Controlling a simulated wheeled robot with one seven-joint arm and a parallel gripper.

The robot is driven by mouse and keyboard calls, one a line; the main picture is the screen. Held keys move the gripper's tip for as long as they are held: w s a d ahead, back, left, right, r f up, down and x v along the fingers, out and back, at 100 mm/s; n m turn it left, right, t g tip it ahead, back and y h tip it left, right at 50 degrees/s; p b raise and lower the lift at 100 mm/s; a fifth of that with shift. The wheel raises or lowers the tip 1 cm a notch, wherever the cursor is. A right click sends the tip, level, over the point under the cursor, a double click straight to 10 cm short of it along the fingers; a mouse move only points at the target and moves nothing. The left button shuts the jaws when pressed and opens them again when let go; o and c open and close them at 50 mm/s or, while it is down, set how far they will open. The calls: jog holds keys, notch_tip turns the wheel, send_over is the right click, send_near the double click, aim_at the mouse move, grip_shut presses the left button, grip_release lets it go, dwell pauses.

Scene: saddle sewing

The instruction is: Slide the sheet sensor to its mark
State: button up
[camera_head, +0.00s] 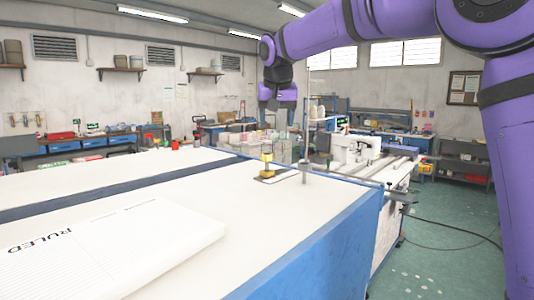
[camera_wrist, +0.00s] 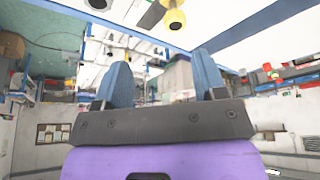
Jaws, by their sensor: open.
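A small yellow block, likely the sheet sensor (camera_head: 267,168), stands on a dark flat strip near the far right edge of the white table (camera_head: 190,180). In the wrist view a yellow round-ended part (camera_wrist: 174,20) beside a dark bar shows at the top, probably the same thing. I cannot make out a mark for it. My gripper (camera_head: 278,100) hangs in the air above and beyond the yellow block, fingers down. In the wrist view my gripper (camera_wrist: 163,78) shows two blue-grey fingers apart, with nothing between them.
A short grey post (camera_head: 305,172) stands right of the yellow block. A thick white pad marked RULED (camera_head: 120,248) lies at the table's near left. A dark blue strip (camera_head: 120,183) crosses the table. A white sewing machine (camera_head: 354,150) stands on another bench beyond.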

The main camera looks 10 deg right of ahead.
aim_at(267, 154)
jog(key=x, duration=0.4)
jog(key=w+a+x, duration=0.1)
jog(key=x, duration=0.3)
jog(key=w+r+x, duration=0.1)
jog(key=x, duration=0.3)
jog(key=shift+w+a+f, duration=0.25)
jog(key=shift+a+f, duration=0.15)
